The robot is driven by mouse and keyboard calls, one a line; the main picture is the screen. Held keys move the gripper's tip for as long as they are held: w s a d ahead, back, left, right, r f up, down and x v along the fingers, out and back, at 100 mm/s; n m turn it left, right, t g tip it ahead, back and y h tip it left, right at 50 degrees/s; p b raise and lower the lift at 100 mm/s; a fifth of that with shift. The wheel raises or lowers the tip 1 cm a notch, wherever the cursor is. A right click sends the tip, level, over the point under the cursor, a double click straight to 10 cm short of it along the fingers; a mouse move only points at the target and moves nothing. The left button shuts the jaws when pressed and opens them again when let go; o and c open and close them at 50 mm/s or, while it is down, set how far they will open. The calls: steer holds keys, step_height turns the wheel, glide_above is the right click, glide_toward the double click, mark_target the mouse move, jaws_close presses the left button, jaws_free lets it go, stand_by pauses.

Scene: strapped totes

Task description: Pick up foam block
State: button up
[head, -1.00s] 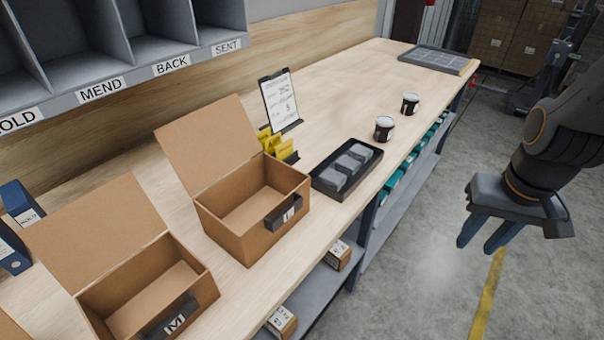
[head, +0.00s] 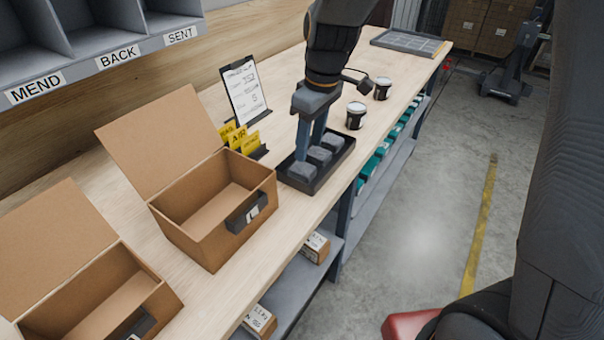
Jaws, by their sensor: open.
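Several grey foam blocks sit in a row in a black tray (head: 325,175) on the workbench. The near block (head: 302,173), the middle block (head: 319,157) and the far block (head: 333,142) all show. My gripper (head: 311,148) points down over the tray with its two blue-grey fingers apart. The fingertips are down at the level of the blocks' tops or close to it, at the row's back side. I cannot tell whether they touch a block or which block lies between them.
An open cardboard box (head: 213,215) stands left of the tray, and another open box (head: 85,290) stands nearer. A clipboard (head: 245,92) and yellow cards (head: 238,138) stand behind. A grey flat tray (head: 408,43) lies at the far end.

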mark_target(303, 168)
steer(key=shift+w+a+f, duration=0.1)
steer(key=shift+a+f, duration=0.2)
steer(key=shift+w+a+f+p, duration=0.2)
steer(key=shift+f+p, duration=0.45)
steer(key=shift+f, duration=1.15)
steer(key=shift+w+a+f+p, duration=0.15)
steer(key=shift+f+p, duration=0.45)
steer(key=shift+f, duration=1.15)
steer(key=shift+s, duration=0.1)
steer(key=c, duration=0.7)
